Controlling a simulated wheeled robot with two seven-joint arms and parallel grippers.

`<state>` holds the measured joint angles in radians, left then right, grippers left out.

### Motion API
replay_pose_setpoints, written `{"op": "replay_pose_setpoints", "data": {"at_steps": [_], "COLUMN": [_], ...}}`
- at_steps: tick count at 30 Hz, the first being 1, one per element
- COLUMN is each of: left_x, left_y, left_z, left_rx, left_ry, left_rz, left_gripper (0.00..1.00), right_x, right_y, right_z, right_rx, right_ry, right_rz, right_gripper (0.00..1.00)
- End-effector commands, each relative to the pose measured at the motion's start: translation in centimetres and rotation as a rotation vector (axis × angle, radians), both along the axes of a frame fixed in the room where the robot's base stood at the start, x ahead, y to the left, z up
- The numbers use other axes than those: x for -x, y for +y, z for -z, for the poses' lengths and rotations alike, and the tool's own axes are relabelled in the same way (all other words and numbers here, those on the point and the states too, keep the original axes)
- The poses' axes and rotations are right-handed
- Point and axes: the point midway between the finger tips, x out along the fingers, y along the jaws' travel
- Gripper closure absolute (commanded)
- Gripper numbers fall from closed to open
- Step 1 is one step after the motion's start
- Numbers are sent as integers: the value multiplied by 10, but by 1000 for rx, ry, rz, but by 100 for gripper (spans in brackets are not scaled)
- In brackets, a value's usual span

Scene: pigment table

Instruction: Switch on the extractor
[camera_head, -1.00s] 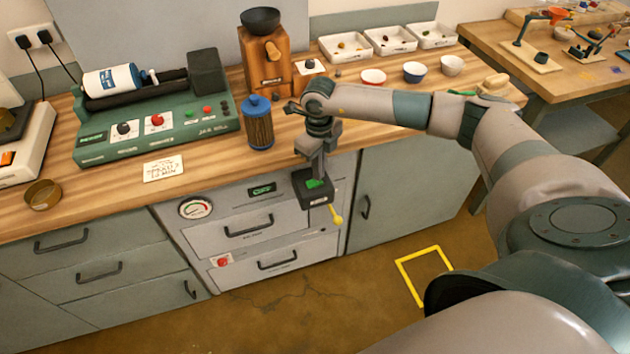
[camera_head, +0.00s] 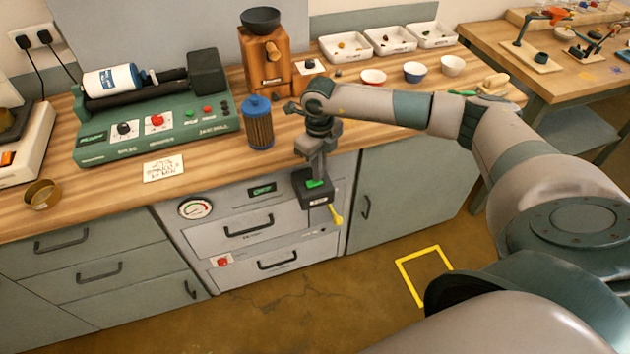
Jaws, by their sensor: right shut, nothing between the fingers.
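A small black switch box (camera_head: 318,197) juts out at the front of the grey cabinet unit. It has a green piece (camera_head: 314,184) on top, a pale label on its front and a yellow lever (camera_head: 336,217) sticking out low on its right. The label is too small to read. My right gripper (camera_head: 316,177) points down over the box, shut and empty, with its tips at or just above the green piece. Whether they touch it I cannot tell. My left gripper is out of view.
The grey unit has a dial gauge (camera_head: 195,208), a green display (camera_head: 262,189) and a red button (camera_head: 223,261). On the counter above stand a blue-lidded jar (camera_head: 258,125), a green mill (camera_head: 160,125) and a wooden grinder (camera_head: 267,62). The floor in front is clear.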

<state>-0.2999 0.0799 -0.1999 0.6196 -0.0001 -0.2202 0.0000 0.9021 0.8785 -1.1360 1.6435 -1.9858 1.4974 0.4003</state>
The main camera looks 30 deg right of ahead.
Motion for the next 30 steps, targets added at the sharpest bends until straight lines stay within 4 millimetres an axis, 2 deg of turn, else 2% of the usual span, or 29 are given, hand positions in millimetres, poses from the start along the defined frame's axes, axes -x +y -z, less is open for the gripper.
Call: {"op": "replay_pose_setpoints", "data": {"at_steps": [30], "left_x": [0], "left_y": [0], "left_z": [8], "left_rx": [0], "left_ry": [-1], "left_rz": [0], "left_gripper": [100], "right_x": [0], "right_y": [0], "right_z": [10], "right_rx": [0], "right_ry": [0], "right_rz": [0], "right_gripper": [100]}}
